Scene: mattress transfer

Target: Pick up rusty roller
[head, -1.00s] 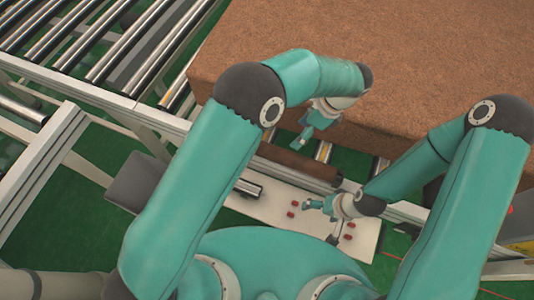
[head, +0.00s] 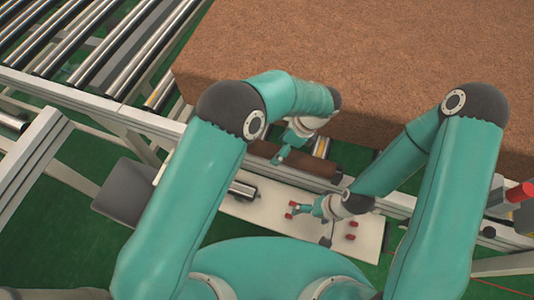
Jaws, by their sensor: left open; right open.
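The rusty roller (head: 322,169) is a dark brown cylinder lying in the frame below the front edge of the big brown mattress block. My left gripper (head: 281,157) is open, pointing down over the left part of the roller and covering some of it. Whether it touches the roller I cannot tell. My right gripper (head: 296,210) is open and low over the white plate (head: 268,214), nearer to me than the roller, with its tips beside small red pegs.
The mattress block (head: 370,60) fills the back right. A conveyor with shiny rollers (head: 95,50) stands at the back left. A short shiny roller (head: 242,189) lies at the plate's left part. A grey box-like part (head: 124,192) is at left, and a red cylinder (head: 520,192) at far right.

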